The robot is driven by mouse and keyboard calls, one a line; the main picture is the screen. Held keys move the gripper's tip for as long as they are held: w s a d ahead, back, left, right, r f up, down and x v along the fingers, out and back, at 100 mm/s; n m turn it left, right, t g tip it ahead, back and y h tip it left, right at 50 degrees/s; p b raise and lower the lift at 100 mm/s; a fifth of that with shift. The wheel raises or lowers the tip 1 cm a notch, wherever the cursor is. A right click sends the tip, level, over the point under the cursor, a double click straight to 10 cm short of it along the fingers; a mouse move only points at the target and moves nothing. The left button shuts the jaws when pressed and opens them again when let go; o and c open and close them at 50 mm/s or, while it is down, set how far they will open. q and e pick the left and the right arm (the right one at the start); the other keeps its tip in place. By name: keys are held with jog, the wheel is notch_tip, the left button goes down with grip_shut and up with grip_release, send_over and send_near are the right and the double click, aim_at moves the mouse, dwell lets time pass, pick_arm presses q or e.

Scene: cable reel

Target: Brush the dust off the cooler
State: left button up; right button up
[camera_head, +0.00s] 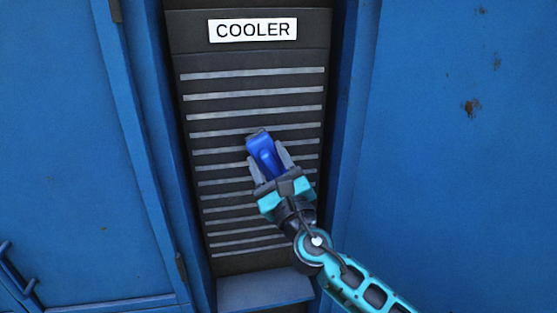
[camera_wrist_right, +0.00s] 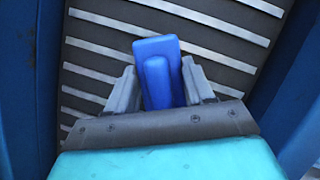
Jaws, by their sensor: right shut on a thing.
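The cooler (camera_head: 250,103) is a dark upright panel with pale horizontal slats and a white label reading COOLER (camera_head: 252,30). Its slats also show in the right wrist view (camera_wrist_right: 100,50). My right gripper (camera_head: 267,163) is in front of the middle slats, shut on a blue brush (camera_head: 263,150). In the right wrist view the brush (camera_wrist_right: 157,75) sits between the two grey fingers (camera_wrist_right: 160,85). I cannot tell whether the brush touches the slats; its bristles are hidden. No dust can be made out clearly on the slats. My left gripper is not in view.
Blue cabinet walls stand on both sides, the left one (camera_head: 60,150) and the right one (camera_head: 460,180), framing the recessed cooler. A blue handle (camera_head: 18,270) is at lower left. A blue ledge (camera_head: 265,288) juts out below the slats.

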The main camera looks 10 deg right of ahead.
jog(key=a, duration=1)
dwell(0.8)
jog(key=shift+s, duration=0.1)
jog(key=shift+s, duration=2.9)
jog(key=shift+s, duration=1.5)
jog(key=shift+d, duration=0.1)
